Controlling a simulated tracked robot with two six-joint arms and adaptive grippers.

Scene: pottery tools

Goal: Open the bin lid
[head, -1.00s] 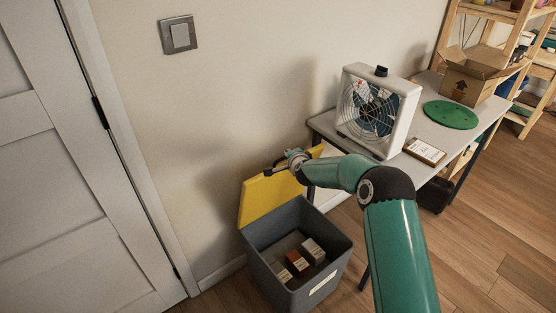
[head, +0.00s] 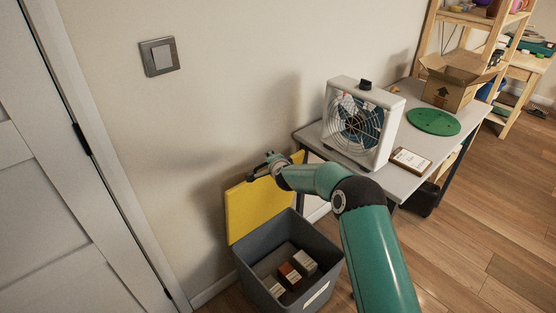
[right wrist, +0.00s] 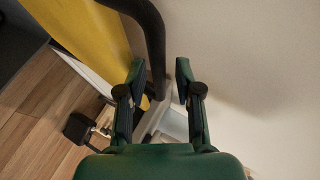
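The grey bin (head: 325,255) stands on the floor near the wall, and several small boxes show inside it. Its yellow lid (head: 255,210) is raised, standing steeply at the bin's back edge. My right gripper (head: 262,168) is at the lid's upper edge. In the right wrist view, my right gripper (right wrist: 160,72) has its fingers apart. The lid's black handle (right wrist: 152,40) runs between them, closer to the left finger, without being clamped. The yellow lid (right wrist: 85,35) also fills the upper left there. My left gripper is not in view.
A table (head: 310,135) with a fan (head: 358,125), a green disc (head: 433,121) and a cardboard box (head: 450,85) stands right of the bin. A white door (head: 60,200) is at the left. Wooden floor is open at the lower right.

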